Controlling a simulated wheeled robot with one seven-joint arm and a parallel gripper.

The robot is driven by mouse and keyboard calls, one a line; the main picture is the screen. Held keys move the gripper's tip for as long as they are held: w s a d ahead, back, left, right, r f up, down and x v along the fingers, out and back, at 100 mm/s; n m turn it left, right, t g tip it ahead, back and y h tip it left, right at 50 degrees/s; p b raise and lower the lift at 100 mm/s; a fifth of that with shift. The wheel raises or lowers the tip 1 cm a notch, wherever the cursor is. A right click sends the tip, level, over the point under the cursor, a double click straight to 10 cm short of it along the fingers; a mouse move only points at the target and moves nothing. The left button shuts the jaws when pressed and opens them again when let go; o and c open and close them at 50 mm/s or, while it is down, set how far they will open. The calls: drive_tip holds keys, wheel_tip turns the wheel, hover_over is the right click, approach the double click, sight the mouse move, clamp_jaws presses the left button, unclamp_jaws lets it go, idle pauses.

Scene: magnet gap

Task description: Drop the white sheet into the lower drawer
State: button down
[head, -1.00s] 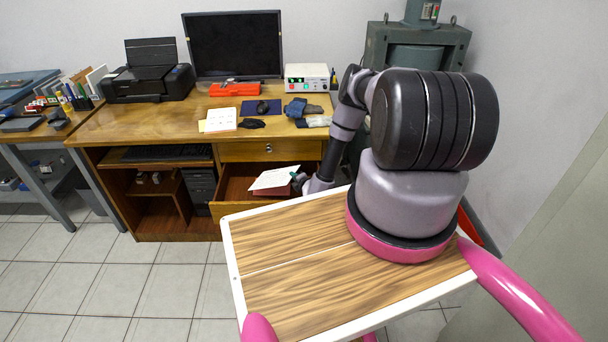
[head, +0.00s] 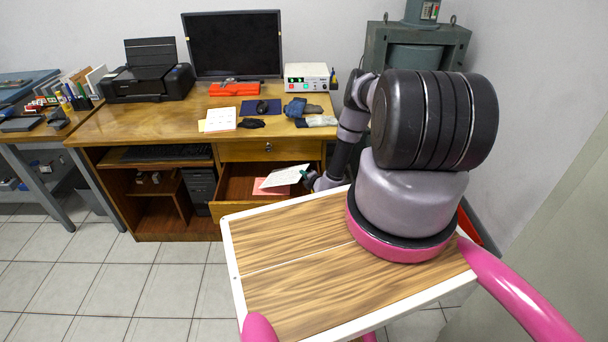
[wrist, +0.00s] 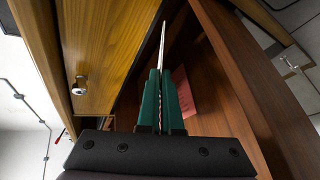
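The white sheet (head: 284,176) is tilted over the open lower drawer (head: 237,207) in the head view, its right edge at my gripper (head: 305,174). In the wrist view my gripper (wrist: 163,88) has its green fingers closed on the sheet (wrist: 161,45), which shows edge-on as a thin white strip. The lower drawer (wrist: 250,90) shows its wooden walls there. A pink-red paper (head: 268,188) lies inside the drawer under the sheet; it also shows in the wrist view (wrist: 186,95).
The upper drawer (head: 245,151) above is shut, with a lock (wrist: 80,86) in its front. The desk top (head: 160,125) carries a monitor (head: 233,45), a printer (head: 148,75) and papers. My wood-topped base stands in front of the desk.

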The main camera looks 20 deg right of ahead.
drive_tip(key=shift+f, duration=0.3)
drive_tip(key=c, duration=1.1)
unclamp_jaws()
drive_tip(key=shift+r, duration=0.1)
drive_tip(key=v, duration=0.8)
drive_tip(key=r+v, duration=0.1)
drive_tip(key=v, duration=0.3)
drive_tip(key=shift+r, duration=0.1)
